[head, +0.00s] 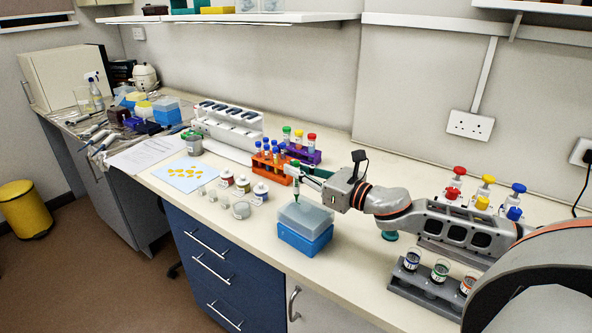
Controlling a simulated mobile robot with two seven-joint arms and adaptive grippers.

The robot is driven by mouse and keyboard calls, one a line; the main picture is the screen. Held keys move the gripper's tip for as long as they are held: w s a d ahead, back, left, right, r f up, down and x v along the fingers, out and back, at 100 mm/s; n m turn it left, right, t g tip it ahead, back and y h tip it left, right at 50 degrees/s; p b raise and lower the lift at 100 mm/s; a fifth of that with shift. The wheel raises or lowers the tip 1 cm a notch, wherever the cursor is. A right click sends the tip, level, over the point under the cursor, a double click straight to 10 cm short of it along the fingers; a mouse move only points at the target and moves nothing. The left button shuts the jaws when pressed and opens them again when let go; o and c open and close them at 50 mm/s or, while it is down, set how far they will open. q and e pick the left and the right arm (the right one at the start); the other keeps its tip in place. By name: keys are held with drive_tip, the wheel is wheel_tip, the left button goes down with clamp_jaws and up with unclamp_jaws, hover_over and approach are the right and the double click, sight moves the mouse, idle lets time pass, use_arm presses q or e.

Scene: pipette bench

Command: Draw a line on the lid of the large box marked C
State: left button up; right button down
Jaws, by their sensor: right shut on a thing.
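A large box with a blue base (303,240) and a translucent grey lid (314,217) stands near the front edge of the bench, lid on. No letter on it can be read from here. My right gripper (298,174) reaches in from the right above the box and is shut on a slim green pen (296,189). The pen is nearly upright, its lower end at or just above the lid's top; I cannot tell whether it touches. No line can be made out on the lid. My left gripper is not in view.
An orange rack (266,172) of blue-capped tubes and a purple rack (315,156) stand behind the box. Small jars (241,210) stand to its left. A rack of dark-topped cups (436,291) and colour-topped bottles (482,194) are at right.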

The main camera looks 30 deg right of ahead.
drive_tip(key=shift+s+d+f, duration=0.1)
drive_tip(key=shift+s+d, duration=0.05)
drive_tip(key=shift+s, duration=0.45)
idle(1.4)
drive_tip(key=shift+r, duration=0.2)
idle(1.0)
drive_tip(key=shift+r+p, duration=0.9)
drive_tip(key=shift+r, duration=1.65)
